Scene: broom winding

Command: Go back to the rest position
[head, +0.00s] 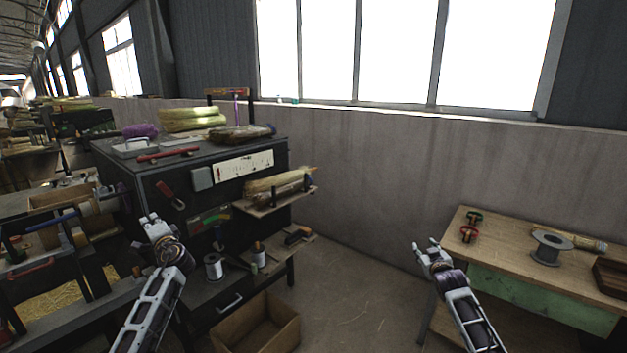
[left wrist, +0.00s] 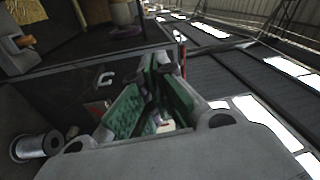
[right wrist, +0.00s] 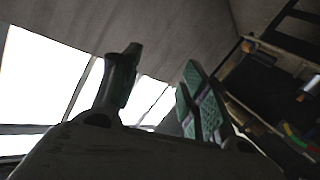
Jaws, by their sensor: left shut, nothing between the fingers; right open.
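My left gripper (head: 150,222) is raised in front of the dark workbench (head: 140,178), at the left of the head view. It is shut and empty; its green-padded fingers also show in the left wrist view (left wrist: 160,90). My right gripper (head: 430,247) is raised left of the wooden table (head: 500,240), with floor and wall behind it. It is open and empty; its fingers stand apart in the right wrist view (right wrist: 160,75). Neither gripper appears to touch anything.
Straw bundles (head: 190,118) lie on the workbench, and a broom head (head: 275,187) rests on its side shelf. A cardboard box (head: 257,325) is on the floor. The floor between bench and table is clear.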

